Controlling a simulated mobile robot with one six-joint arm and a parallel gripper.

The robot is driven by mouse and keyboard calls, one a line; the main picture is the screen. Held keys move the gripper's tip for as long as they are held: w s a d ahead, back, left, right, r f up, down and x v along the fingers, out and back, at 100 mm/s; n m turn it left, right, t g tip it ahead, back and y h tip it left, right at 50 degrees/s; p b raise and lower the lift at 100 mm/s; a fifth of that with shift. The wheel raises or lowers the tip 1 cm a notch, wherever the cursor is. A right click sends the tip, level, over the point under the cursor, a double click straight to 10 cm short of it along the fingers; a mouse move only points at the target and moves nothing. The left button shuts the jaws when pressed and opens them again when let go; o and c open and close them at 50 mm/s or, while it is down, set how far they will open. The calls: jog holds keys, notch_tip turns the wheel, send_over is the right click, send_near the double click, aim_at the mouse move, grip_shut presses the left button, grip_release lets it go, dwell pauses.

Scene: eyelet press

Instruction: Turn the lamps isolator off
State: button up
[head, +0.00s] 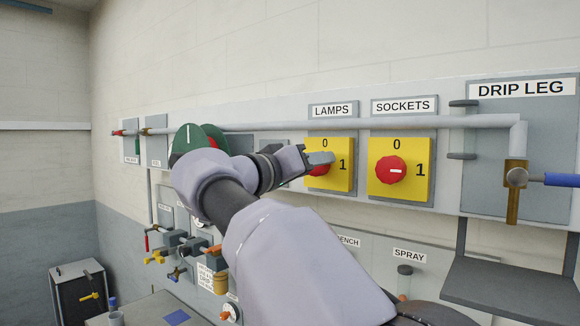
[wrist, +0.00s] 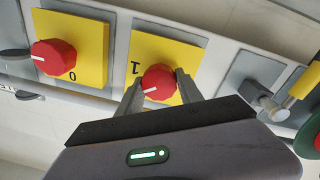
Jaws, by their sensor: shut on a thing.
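The lamps isolator is a yellow plate (head: 342,178) with a red round knob (head: 318,171), under the LAMPS label (head: 331,110). My gripper (head: 320,158) is at this knob and hides much of it in the head view. In the wrist view, which is turned roughly upside down, the fingers of my gripper (wrist: 159,86) are shut on the red knob (wrist: 158,82), one on each side. The knob's white mark points left and slightly down there, on the side of the printed 1. The plate's 0 is hidden behind the gripper in the wrist view.
The sockets isolator (head: 391,170) stands close on the right, its white mark toward 1; it shows left in the wrist view (wrist: 54,57). Green round parts (head: 187,142) and valves (head: 165,250) are to the left.

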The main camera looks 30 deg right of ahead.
jog(key=n, duration=0.5)
jog(key=shift+n+p, duration=0.3)
jog(key=shift+n, duration=0.1)
jog(key=n+p, duration=0.1)
jog(key=n, duration=0.4)
jog(key=shift+t, duration=0.3)
jog(key=shift+f+n, duration=0.1)
jog(key=shift+n, duration=0.2)
jog(key=o, duration=1.4)
jog(key=b+v, duration=0.1)
jog(key=v, duration=1.6)
jog(key=shift+s+a, duration=0.1)
jog(key=shift+a, duration=0.1)
